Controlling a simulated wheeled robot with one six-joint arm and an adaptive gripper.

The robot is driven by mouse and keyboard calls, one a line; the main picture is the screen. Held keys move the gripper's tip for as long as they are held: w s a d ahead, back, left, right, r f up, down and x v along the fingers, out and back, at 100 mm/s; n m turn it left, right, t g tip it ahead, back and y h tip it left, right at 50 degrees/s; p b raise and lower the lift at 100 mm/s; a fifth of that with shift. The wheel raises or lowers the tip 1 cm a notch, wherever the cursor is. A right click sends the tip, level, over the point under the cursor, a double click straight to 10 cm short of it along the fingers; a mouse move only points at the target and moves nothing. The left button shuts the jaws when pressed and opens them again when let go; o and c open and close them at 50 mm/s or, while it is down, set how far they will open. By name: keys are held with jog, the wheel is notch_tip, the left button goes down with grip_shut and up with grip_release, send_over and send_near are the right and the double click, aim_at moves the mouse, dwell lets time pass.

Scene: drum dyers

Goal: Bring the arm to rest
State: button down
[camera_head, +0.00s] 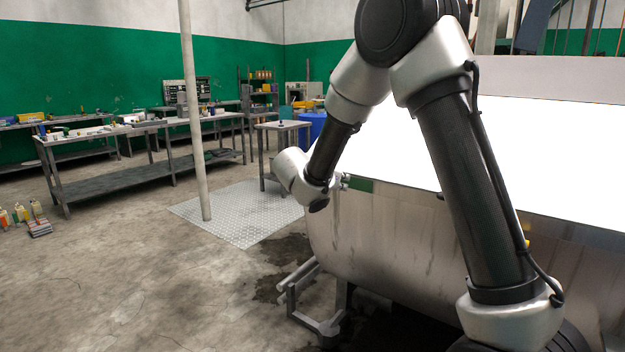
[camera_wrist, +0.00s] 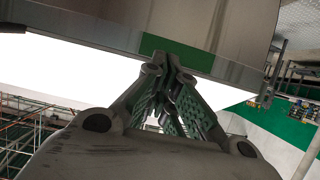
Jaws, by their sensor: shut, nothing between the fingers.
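My arm stands folded in the right half of the head view, with its wrist hanging beside the big metal drum (camera_head: 400,235). My gripper (camera_wrist: 168,62) shows in the wrist view with its fingertips together and nothing between them. In the head view the gripper is mostly hidden behind my wrist. In the wrist view a green patch (camera_wrist: 165,46) on the drum's metal rim lies just beyond the fingertips; I cannot tell whether they touch it. The same green patch shows in the head view (camera_head: 359,185) next to my wrist.
A pole (camera_head: 195,110) rises from a metal floor plate (camera_head: 240,215) left of my arm. Workbenches (camera_head: 120,180) with tools stand along the green wall. Small bottles (camera_head: 22,213) sit on the floor at far left. The concrete floor at front left is clear.

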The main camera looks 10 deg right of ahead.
jog(key=s+d+f+n+g+y, duration=0.1)
jog(key=s+d+n+g, duration=0.4)
jog(key=s, duration=0.5)
jog(key=s+d+f+n+g+y, duration=0.1)
jog(key=s+d+f+n+g, duration=0.15)
jog(key=s+n, duration=0.5)
jog(key=s+r+m+t+y, duration=0.1)
jog(key=s+r+y, duration=0.3)
jog(key=s, duration=0.7)
jog(key=s+r+m+t+y, duration=0.1)
jog(key=s+r+y, duration=0.3)
jog(key=s, duration=0.8)
jog(key=shift+s+r+t, duration=0.15)
jog(key=shift+r+t, duration=0.25)
jog(key=shift+t, duration=0.25)
jog(key=c, duration=2.2)
grip_release()
jog(key=shift+m, duration=0.25)
